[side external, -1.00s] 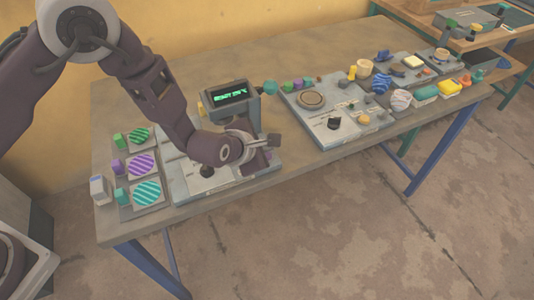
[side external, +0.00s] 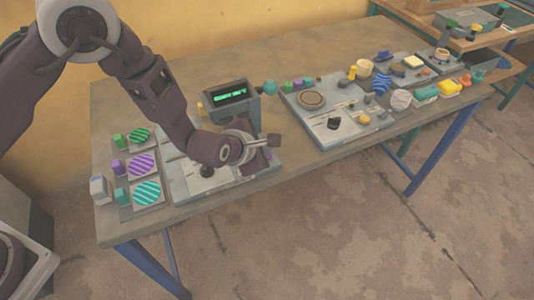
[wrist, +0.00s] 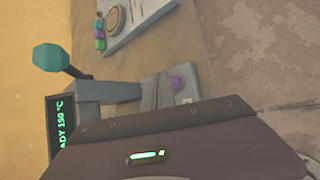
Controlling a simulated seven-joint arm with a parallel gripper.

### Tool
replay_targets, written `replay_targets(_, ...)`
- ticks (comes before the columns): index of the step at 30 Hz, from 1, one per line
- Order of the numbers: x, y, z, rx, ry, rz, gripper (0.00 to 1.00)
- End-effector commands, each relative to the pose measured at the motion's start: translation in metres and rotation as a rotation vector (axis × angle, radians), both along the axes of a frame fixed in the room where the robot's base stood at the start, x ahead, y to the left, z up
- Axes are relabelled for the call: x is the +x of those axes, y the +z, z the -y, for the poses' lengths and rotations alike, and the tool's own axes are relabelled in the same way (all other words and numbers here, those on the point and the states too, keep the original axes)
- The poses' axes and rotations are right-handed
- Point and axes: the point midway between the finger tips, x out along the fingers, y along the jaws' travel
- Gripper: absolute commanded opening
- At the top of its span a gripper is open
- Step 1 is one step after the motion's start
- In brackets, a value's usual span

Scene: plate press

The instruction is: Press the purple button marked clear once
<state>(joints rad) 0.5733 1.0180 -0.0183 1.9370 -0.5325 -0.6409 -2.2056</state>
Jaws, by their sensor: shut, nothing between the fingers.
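The purple button (wrist: 177,83) shows in the wrist view as a small round knob on a grey panel of the press, just beyond the dark body of my gripper. Its marking is too small to read. In the side view my gripper (side external: 257,163) is shut and empty, low over the right part of the press base (side external: 190,187), and hides most of the button's area. I cannot tell whether the fingertips touch anything. The press display (side external: 230,95) is lit green; in the wrist view the display (wrist: 61,128) reads "ADY 150 °C" in part.
A teal knob (side external: 270,88) sticks out beside the display. Striped round plates (side external: 146,193) lie on a tray at the left. A second station (side external: 330,118) with a round pad stands to the right, with several small items beyond. The table's front edge is close to my gripper.

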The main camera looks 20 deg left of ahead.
Motion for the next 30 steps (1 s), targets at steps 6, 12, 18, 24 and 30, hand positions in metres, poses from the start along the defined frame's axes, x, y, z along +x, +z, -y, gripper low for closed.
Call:
replay_targets(6, 0.0, -0.007, -0.001, 0.001, 0.001, -0.001, 0.0)
replay_targets(12, 0.0, -0.008, 0.0, 0.0, 0.001, 0.001, 0.0)
replay_targets(18, 0.0, -0.009, 0.0, 0.0, 0.0, 0.0, 0.0)
replay_targets(24, 0.0, -0.011, 0.0, 0.0, 0.0, 0.0, 0.0)
replay_targets(30, 0.0, -0.013, 0.0, 0.0, -0.001, -0.001, 0.0)
